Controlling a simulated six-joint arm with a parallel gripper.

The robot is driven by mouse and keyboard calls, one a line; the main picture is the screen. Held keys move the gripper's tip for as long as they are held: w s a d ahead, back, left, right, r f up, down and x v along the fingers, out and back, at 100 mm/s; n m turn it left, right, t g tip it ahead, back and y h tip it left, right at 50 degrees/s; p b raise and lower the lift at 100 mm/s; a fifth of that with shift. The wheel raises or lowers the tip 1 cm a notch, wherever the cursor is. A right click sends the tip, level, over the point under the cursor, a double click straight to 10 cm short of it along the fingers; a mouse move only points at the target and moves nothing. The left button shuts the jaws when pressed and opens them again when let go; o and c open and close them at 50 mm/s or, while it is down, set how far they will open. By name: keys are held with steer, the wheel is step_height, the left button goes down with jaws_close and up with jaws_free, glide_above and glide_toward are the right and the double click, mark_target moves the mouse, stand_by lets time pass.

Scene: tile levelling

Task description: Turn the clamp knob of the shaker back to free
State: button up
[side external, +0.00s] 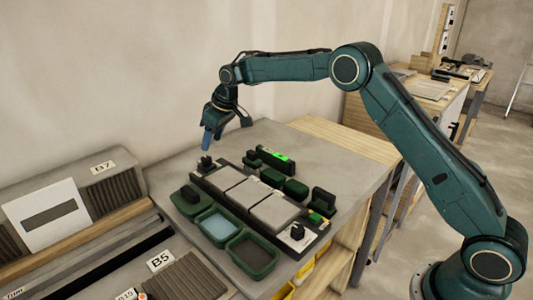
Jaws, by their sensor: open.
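A long dark base (232,203) with several grey tiles lies on the grey worktop; it may be the shaker, but I cannot tell for sure. A black knob (297,232) stands on a white plate at its near right end. Another small black knob (206,162) stands at its far left end. Which one is the clamp knob, and its setting, are too small to tell. My gripper (212,138) is open, pointing down above the far left knob, apart from it as far as I can see. Its fingertips look blue, and nothing clearly shows between them.
A dark device with a lit green display (275,158) stands behind the base. Green trays, one with blue content (217,226) and one with dark content (253,256), lie in front. Dark green blocks (295,188) stand behind. The worktop's back right (340,150) is clear.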

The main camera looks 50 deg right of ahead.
mark_target(207, 158)
steer(key=x, duration=0.7)
steer(key=shift+f, duration=0.1)
steer(key=c, duration=1)
steer(key=shift+w+d+n, duration=0.1)
steer(key=shift+n, duration=0.4)
steer(key=shift+d+n+g+y, duration=0.1)
steer(key=shift+n+g+y, duration=0.25)
steer(key=shift+n, duration=0.75)
steer(key=shift+n+g+y, duration=0.25)
steer(key=shift+n+y, duration=0.1)
steer(key=shift+n, duration=1.15)
